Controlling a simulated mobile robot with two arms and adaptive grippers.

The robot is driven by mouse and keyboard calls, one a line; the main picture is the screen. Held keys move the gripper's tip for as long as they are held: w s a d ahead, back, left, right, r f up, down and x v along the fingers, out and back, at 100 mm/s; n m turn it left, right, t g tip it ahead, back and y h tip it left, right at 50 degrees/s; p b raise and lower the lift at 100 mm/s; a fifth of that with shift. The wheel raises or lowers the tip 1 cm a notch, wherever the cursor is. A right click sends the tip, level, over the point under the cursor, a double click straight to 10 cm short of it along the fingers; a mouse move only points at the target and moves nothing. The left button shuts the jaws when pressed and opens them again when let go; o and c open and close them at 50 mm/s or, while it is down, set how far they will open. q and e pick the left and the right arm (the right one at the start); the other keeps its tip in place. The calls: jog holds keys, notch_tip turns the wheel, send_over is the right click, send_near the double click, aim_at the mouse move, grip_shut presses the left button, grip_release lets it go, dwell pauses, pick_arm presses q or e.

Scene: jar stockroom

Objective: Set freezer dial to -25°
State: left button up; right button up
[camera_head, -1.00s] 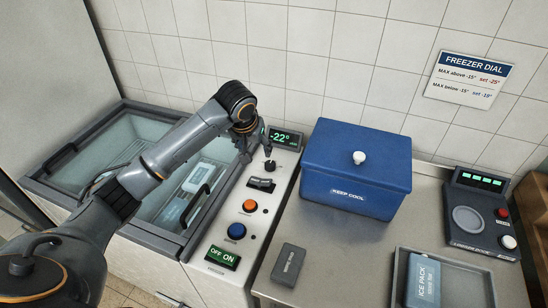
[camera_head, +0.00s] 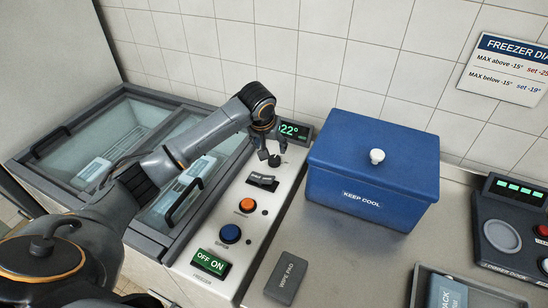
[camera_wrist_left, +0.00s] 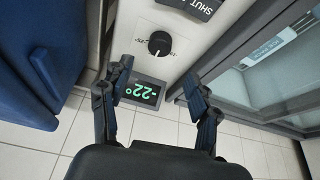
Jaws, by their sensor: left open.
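The freezer dial is a small black knob (camera_head: 274,160) on the white control panel (camera_head: 212,213); it also shows in the wrist view (camera_wrist_left: 159,43) with a small scale beside it. The display beyond it (camera_head: 296,131) reads -22°, clear but turned around in the wrist view (camera_wrist_left: 142,91). My left gripper (camera_head: 270,149) is open and empty, over the far end of the panel near the dial. In the wrist view its fingers (camera_wrist_left: 158,76) are apart, with the knob ahead of the gap between them and not gripped. My right gripper is not in view.
The panel also has a small black switch (camera_head: 262,182), an orange button (camera_head: 247,204), a blue button (camera_head: 230,234) and a green OFF/ON switch (camera_head: 210,263). A blue KEEP COOL box (camera_head: 370,180) stands right of it. The wall sign (camera_head: 507,68) lists dial settings. Glass freezer lids lie left.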

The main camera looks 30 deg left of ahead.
aim_at(274, 159)
pick_arm(q)
jog(key=x, duration=1)
jog(key=shift+s, duration=0.1)
jog(key=c, duration=1.2)
jog(key=shift+o, duration=0.2)
